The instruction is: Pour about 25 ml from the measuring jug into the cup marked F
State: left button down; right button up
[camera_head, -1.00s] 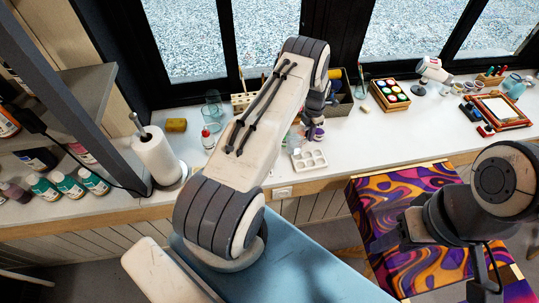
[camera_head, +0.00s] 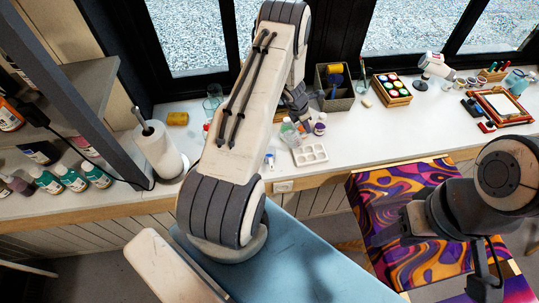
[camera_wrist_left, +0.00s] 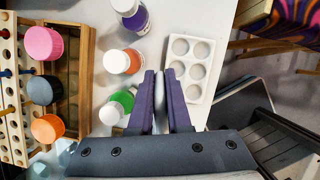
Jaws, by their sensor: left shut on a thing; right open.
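My left gripper (camera_head: 299,112) is over the white worktop near the window, partly hidden by its own arm. In the left wrist view its purple-grey fingers (camera_wrist_left: 160,95) are shut on a thin pale thing (camera_wrist_left: 159,100). Most of that thing is hidden, and I cannot tell from it whether it is the measuring jug. Clear glass vessels (camera_head: 212,102) stand at the back left of the worktop. No letter F is readable, so I cannot pick out the marked cup. My right gripper (camera_head: 408,226) is open, small and dark, over the patterned surface.
A white palette (camera_head: 310,154) lies beside white bottles with a purple (camera_wrist_left: 137,20), an orange (camera_wrist_left: 122,62) and a green (camera_wrist_left: 117,105) label. A paper roll (camera_head: 160,150) stands left.

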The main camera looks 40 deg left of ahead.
aim_at(296, 127)
pick_arm(q)
jog(key=s+t+b, duration=0.1)
jog(key=b, duration=0.5)
jog(key=s+a+f+t+h+b, duration=0.1)
jog(key=b, duration=0.6)
jog(key=s+f+t+b, duration=0.1)
jog(key=b, duration=0.5)
jog(key=shift+a, duration=0.35)
notch_tip(296, 127, up, 3)
jog(key=shift+s+f+t+h, duration=0.1)
jog(key=shift+t+h, duration=0.3)
jog(key=shift+t, duration=0.1)
jog(key=shift+r, duration=0.4)
jog(key=shift+s+a+r+t+b, duration=0.1)
jog(key=shift+s+r+t+b, duration=0.1)
jog(key=shift+t+b, duration=0.25)
jog(key=shift+s+a+f+t+h+b, duration=0.15)
jog(key=shift+s+f+t+h+b, duration=0.35)
jog(key=shift+b, duration=2.2)
jog(key=shift+w+r+t+b, duration=0.1)
jog(key=shift+r+t+b, duration=0.1)
jog(key=shift+t+b, duration=0.1)
jog(key=shift+r, duration=0.15)
jog(key=shift+w, duration=0.1)
jog(key=shift+w, duration=0.1)
